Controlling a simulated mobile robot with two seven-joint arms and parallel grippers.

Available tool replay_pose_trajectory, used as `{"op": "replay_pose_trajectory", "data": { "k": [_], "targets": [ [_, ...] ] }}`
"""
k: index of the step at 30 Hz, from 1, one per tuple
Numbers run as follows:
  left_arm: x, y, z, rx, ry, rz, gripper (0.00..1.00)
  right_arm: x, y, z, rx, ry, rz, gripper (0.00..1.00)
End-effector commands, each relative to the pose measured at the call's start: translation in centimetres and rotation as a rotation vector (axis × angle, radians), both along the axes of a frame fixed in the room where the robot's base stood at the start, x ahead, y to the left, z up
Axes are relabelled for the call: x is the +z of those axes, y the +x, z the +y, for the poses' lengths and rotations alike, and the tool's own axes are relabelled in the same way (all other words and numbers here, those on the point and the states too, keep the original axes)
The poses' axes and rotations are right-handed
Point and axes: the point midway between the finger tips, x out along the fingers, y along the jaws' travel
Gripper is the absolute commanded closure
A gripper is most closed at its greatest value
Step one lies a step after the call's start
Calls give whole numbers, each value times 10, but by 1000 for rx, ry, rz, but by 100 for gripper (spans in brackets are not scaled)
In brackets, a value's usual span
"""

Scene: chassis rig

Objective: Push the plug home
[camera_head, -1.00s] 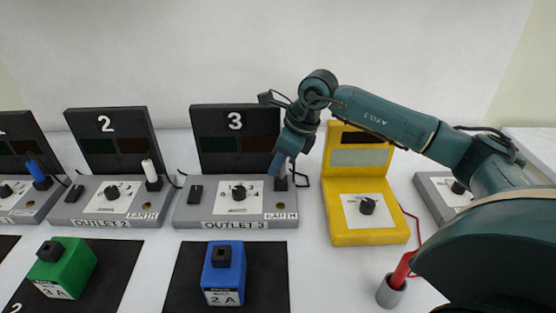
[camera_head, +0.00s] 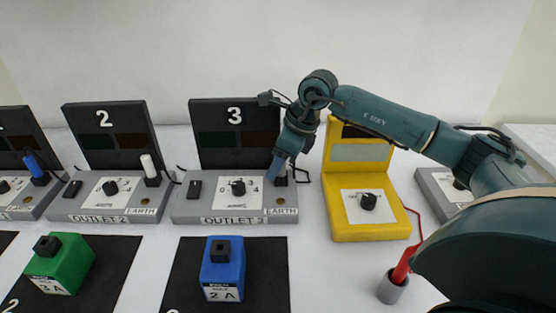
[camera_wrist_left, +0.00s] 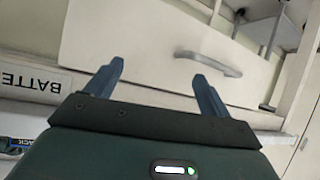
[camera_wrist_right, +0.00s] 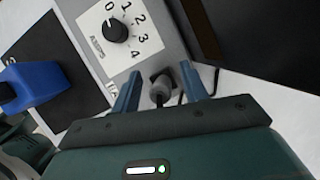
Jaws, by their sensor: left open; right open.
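The outlet 3 unit (camera_head: 213,113) stands in the middle of the head view, with a grey base, a dial and an earth label. My right gripper (camera_head: 276,172) points down at its right end, by the earth socket. In the right wrist view, its fingers (camera_wrist_right: 160,92) are open on either side of a grey plug (camera_wrist_right: 158,92) with a dark tip. I cannot tell how deep the plug sits, and in the head view the gripper mostly hides it. My left gripper (camera_wrist_left: 155,85) is open and empty in its wrist view, away from the outlets.
Outlet 2 (camera_head: 95,210) has a white plug (camera_head: 149,166); a blue plug (camera_head: 35,166) stands further left. A yellow meter (camera_head: 343,228) is close to the gripper's right. Green (camera_head: 62,262) and blue (camera_head: 222,268) blocks lie on black mats. A red probe (camera_head: 400,270) stands in a grey holder.

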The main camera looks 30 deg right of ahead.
Motion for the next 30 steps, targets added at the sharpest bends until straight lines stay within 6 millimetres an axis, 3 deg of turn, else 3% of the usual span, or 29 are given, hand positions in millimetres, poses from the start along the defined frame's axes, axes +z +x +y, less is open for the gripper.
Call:
{"op": "replay_pose_trajectory", "data": {
  "k": [5, 8, 21, 30],
  "targets": [
    [0, 0, -1, 2, -12, 4, 18, 0, 0, 0, 0, 0, 0, 56],
    [15, 2, -3, 21, -69, -5, 18, 2, 0, -1, 0, 0, -1, 56],
    [11, 2, -3, 19, -66, -4, 18, 94, -28, -27, -1, -1, -3, 56],
    [12, 2, -3, 19, -65, -6, 18, 120, -37, -35, 0, 0, 0, 56]
  ]
}}
